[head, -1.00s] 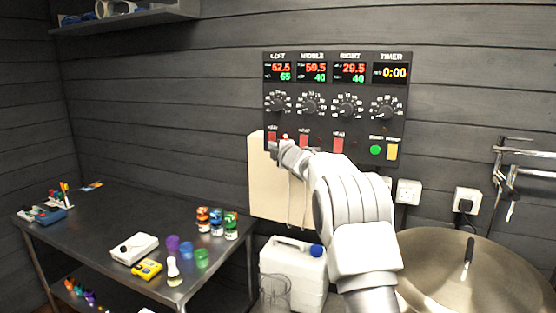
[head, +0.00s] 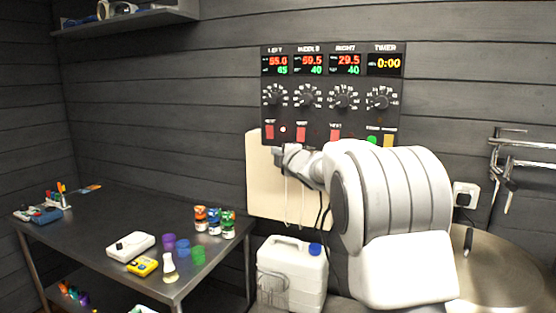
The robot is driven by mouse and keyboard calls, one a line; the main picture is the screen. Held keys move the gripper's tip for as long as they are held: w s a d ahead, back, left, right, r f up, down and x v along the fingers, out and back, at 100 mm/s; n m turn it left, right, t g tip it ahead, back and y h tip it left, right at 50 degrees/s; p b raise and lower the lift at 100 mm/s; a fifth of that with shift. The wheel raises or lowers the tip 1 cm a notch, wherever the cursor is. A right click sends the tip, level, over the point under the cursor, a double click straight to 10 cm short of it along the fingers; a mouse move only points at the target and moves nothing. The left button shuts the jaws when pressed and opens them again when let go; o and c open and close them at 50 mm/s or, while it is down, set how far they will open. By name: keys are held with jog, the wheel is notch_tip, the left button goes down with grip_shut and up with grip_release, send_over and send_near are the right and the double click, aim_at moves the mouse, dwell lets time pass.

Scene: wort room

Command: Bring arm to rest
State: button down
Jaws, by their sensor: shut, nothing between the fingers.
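My white arm reaches from the lower right toward the wall. Its end, my gripper (head: 279,155), is small in the head view, just below the left red switch (head: 269,132) of the black control panel (head: 333,92). It is shut and holds nothing visible. It stands in front of a cream board (head: 259,185) and looks apart from the switches. The panel has three red switches, dials and lit displays; the timer display (head: 386,65) reads 0:00. A small light (head: 283,130) glows beside the left switch. My forearm hides part of the wall and the large vessel.
A dark metal table (head: 90,225) at left holds jars, colored cups, a white box and a yellow meter. A white jerrycan (head: 292,275) with a blue cap stands below the board. A steel vessel lid (head: 505,265) and wall pipes (head: 515,150) are at right.

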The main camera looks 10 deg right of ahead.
jog(key=shift+s+d, duration=0.15)
jog(key=shift+s, duration=0.45)
